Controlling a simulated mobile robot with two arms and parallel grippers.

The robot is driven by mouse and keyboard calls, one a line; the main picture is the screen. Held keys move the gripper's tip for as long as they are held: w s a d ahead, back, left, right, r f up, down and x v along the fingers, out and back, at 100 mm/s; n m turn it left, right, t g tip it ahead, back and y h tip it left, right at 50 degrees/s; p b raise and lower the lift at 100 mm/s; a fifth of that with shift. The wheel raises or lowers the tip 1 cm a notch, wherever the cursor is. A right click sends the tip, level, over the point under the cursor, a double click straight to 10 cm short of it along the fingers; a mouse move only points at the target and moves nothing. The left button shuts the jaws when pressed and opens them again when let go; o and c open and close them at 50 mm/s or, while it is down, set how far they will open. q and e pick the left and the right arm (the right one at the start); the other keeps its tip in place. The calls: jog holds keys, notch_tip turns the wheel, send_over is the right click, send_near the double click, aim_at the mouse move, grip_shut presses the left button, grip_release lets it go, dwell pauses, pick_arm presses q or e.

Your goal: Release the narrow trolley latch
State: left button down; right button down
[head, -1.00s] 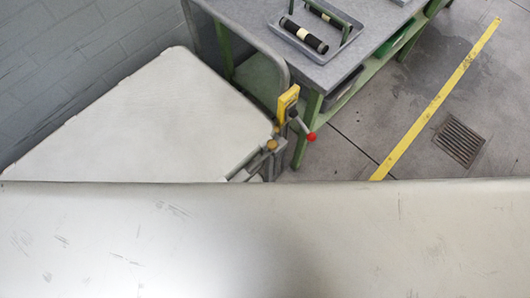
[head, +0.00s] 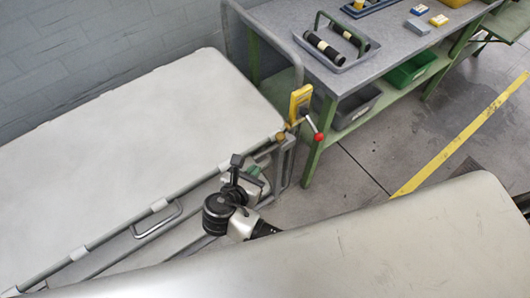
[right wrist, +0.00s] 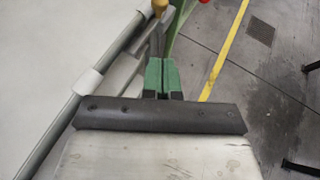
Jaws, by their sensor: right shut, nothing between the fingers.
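The latch is at the near right corner of the white-topped trolley (head: 130,125). It has a yellow plate (head: 300,98), a lever with a red knob (head: 318,137) and a brass-coloured knob (head: 281,137). My right gripper (head: 254,170) is beside the trolley's side rail, short of the latch and apart from it. In the right wrist view its green fingers (right wrist: 161,76) are together and empty. The brass knob (right wrist: 160,7) shows just beyond the fingertips, and the red knob (right wrist: 204,1) is cut off at the top edge. My left gripper is not in view.
A grey-topped bench with green legs (head: 385,65) stands behind the latch, carrying a tray of dark rollers (head: 364,53). A grey handle (head: 158,220) projects from the trolley's side. The floor right of the bench is open, with a yellow line (head: 450,148).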

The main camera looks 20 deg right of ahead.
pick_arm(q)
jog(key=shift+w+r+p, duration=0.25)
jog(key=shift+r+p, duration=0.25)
pick_arm(e)
send_near(275, 144)
jog(key=w+d, duration=0.4)
jog(key=d, duration=0.1)
jog(key=shift+d, duration=0.1)
